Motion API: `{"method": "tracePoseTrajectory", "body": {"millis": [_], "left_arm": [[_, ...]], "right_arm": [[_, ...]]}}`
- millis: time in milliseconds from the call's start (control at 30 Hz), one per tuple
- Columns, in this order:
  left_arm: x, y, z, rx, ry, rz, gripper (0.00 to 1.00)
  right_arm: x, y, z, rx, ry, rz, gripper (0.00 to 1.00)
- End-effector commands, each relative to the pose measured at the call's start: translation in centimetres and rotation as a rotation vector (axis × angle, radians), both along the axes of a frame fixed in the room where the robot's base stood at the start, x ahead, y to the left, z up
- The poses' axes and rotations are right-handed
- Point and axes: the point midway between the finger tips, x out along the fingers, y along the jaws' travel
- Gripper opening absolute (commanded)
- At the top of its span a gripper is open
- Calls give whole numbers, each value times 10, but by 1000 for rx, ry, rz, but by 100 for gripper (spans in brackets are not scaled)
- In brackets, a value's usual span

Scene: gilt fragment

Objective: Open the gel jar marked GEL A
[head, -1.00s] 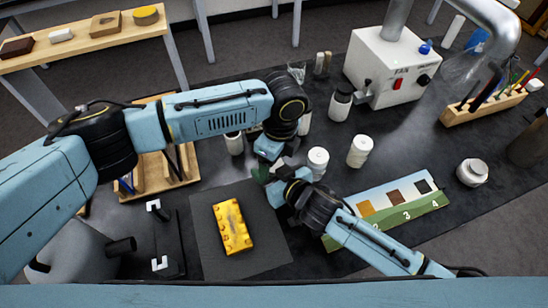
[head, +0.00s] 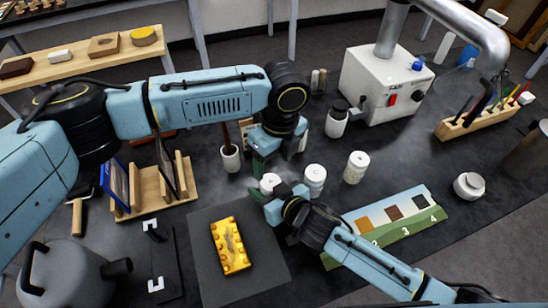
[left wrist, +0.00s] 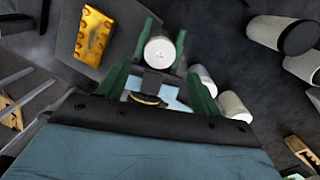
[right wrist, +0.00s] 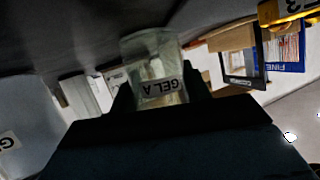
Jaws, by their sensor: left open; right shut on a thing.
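The GEL A jar (right wrist: 160,88) is a clear jar whose label shows in the right wrist view, between the fingers of my right gripper (right wrist: 158,92). Its round white lid (head: 269,183) shows in the head view, and from above in the left wrist view (left wrist: 160,50). My right gripper (head: 262,196) is shut on the jar. My left gripper (head: 259,167) is open above and behind the lid in the head view.
Two more white-lidded jars (head: 315,179) (head: 356,167) stand close to the right. A yellow block (head: 230,246) lies on a grey mat (head: 205,278) in front. A white cup (head: 230,160) and wooden rack (head: 155,198) are at left; a fan box (head: 385,88) is behind.

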Motion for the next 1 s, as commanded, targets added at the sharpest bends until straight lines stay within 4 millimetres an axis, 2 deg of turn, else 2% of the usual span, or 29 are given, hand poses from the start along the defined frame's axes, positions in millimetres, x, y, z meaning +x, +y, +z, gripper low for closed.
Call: {"method": "tracePoseTrajectory", "body": {"millis": [200,400,767,1000], "left_arm": [[-2,3,-36,1,2,2,65],[-2,5,-58,1,0,3,65],[-2,6,-64,-1,-1,2,65],[-2,6,-63,-1,-1,3,35]], "right_arm": [[0,0,0,0,0,0,0],[0,0,0,0,0,0,0],[0,0,0,0,0,0,0],[0,0,0,0,0,0,0]]}}
